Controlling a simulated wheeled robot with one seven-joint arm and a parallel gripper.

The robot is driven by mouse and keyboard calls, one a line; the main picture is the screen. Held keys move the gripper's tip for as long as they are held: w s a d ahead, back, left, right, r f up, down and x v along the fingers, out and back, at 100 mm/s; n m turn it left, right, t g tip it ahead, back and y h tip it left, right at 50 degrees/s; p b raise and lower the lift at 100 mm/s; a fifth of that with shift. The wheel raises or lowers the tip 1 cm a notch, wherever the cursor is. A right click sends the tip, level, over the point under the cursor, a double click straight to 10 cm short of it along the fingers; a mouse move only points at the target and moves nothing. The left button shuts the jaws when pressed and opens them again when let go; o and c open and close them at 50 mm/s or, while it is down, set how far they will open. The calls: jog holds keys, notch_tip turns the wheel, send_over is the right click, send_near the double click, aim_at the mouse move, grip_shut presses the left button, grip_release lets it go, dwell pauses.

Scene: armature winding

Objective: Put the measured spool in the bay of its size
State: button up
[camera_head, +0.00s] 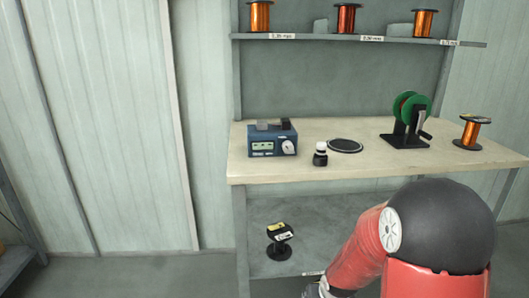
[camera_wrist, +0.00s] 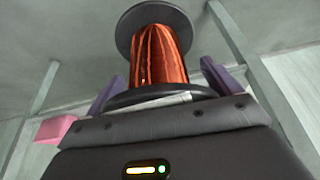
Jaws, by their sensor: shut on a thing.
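In the wrist view a copper-wound spool (camera_wrist: 160,55) with dark round flanges sits between the purple fingers of my gripper (camera_wrist: 162,82), which is shut on it. In the head view my red and black arm reaches down at the lower right, and my gripper and the held spool are hidden or below the frame. The upper shelf (camera_head: 335,40) carries three copper spools, at its left (camera_head: 260,16), middle (camera_head: 346,18) and right (camera_head: 424,23). White size labels on its front edge are too small to read surely.
The workbench (camera_head: 320,175) holds a blue meter (camera_head: 270,139), a small black-and-white item (camera_head: 320,154), a dark round pad (camera_head: 345,146), a green-wheeled winder (camera_head: 408,120) and another copper spool (camera_head: 471,132). A black spool with a yellow tag (camera_head: 279,241) stands on the lower shelf (camera_head: 330,215).

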jog(key=f, duration=0.3)
jog(key=w+a+f, duration=0.1)
jog(key=f, duration=0.1)
jog(key=shift+d+r, duration=0.1)
dwell(0.7)
